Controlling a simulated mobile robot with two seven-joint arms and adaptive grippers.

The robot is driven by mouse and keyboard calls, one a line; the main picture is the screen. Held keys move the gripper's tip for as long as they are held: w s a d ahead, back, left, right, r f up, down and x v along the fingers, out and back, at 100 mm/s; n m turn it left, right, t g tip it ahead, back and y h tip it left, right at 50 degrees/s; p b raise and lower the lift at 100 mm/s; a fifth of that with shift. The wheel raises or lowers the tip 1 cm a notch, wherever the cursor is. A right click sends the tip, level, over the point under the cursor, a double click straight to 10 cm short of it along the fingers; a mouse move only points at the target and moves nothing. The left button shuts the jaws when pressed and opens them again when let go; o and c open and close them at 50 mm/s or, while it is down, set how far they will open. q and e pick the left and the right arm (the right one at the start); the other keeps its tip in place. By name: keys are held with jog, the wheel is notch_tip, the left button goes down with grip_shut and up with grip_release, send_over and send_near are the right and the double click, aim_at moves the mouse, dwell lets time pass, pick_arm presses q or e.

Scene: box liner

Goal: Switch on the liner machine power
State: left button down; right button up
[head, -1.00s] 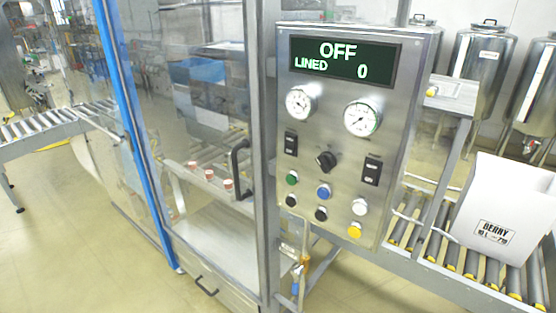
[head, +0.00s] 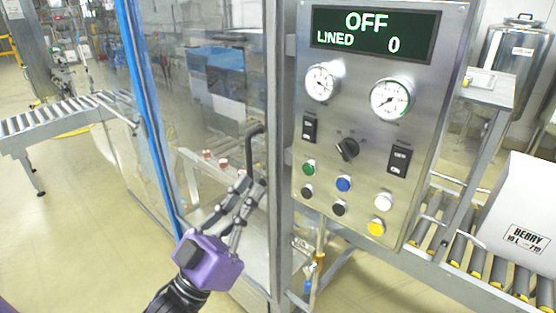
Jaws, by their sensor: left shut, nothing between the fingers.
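The liner machine's control panel (head: 450,100) is a steel plate right of centre in the head view. Its display (head: 374,33) reads OFF, LINED 0. A black rocker switch (head: 399,161) sits at the panel's right, under a small label that seems to read Power. Another black rocker (head: 309,128) is at the left, with a black rotary knob (head: 347,149) between them. My left gripper (head: 255,183), purple with dark fingers, is left of the panel, in front of the clear door, apart from the switches. It is shut and empty. My right gripper is not in view.
Below the knob are green (head: 309,167), blue (head: 344,184), white (head: 384,202), yellow (head: 376,228) and black buttons. A black door handle (head: 250,150) is close behind my left fingers. A roller conveyor (head: 462,258) with a white BERRY box (head: 520,205) stands at right.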

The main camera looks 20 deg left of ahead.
aim_at(308, 130)
pick_arm(q)
jog(key=w+f+p+x, duration=0.1)
jog(key=f+p+x, duration=0.1)
jog(key=x, duration=1)
jog(key=shift+w+d+p, duration=0.35)
jog(key=shift+w+p, duration=0.15)
jog(key=shift+p, duration=0.25)
